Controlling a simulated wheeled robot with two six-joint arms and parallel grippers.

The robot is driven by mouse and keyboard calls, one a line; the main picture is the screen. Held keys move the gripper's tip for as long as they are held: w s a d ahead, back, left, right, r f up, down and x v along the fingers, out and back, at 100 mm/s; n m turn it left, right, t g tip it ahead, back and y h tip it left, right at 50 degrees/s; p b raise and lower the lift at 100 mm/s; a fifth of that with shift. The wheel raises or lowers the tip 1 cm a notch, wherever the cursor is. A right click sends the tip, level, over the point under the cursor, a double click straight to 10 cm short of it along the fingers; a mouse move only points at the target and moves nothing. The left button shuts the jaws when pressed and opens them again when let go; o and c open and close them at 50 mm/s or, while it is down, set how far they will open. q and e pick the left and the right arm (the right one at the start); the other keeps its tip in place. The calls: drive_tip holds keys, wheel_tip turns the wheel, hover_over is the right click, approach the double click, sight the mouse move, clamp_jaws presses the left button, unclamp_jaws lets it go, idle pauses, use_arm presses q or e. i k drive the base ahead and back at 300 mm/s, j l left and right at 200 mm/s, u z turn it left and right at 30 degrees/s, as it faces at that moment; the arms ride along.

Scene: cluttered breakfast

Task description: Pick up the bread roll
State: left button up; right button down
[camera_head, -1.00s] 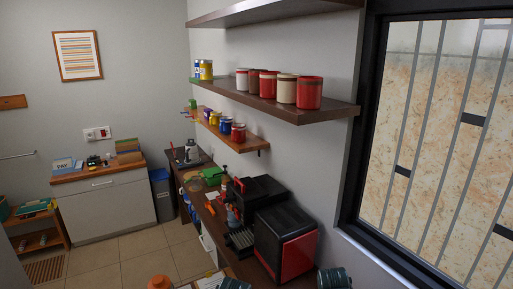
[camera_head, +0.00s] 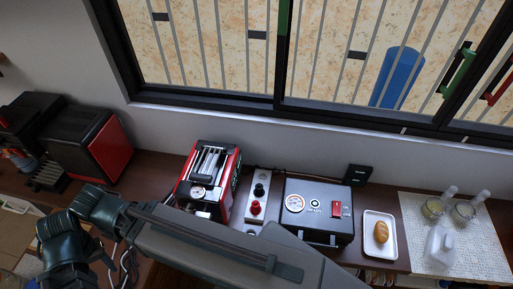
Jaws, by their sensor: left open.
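The bread roll (camera_head: 381,232) is golden brown and lies on a small white tray (camera_head: 379,255) on the counter at the right. My left arm crosses the bottom of the view, and its dark end (camera_head: 62,245) is at the lower left, far from the roll. I take the left gripper as open, but its fingertips cannot be made out clearly. Nothing is seen held. My right gripper is not in view.
Left of the tray stands a black box (camera_head: 318,208) with a red switch. Further left are a red and silver coffee machine (camera_head: 209,180) and a black-red appliance (camera_head: 92,146). At right, a light mat (camera_head: 484,260) bears glass jars (camera_head: 433,208) and a clear bottle (camera_head: 440,245).

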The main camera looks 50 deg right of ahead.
sight(380, 231)
drive_tip(key=z, duration=0.45)
drive_tip(key=k+z, duration=0.1)
drive_tip(key=z, duration=0.35)
drive_tip(key=l+z, duration=0.15)
drive_tip(key=z, duration=0.7)
drive_tip(key=k+l+z, duration=0.1)
drive_tip(key=z, duration=0.35)
drive_tip(key=l+z, duration=0.15)
drive_tip(key=z, duration=0.7)
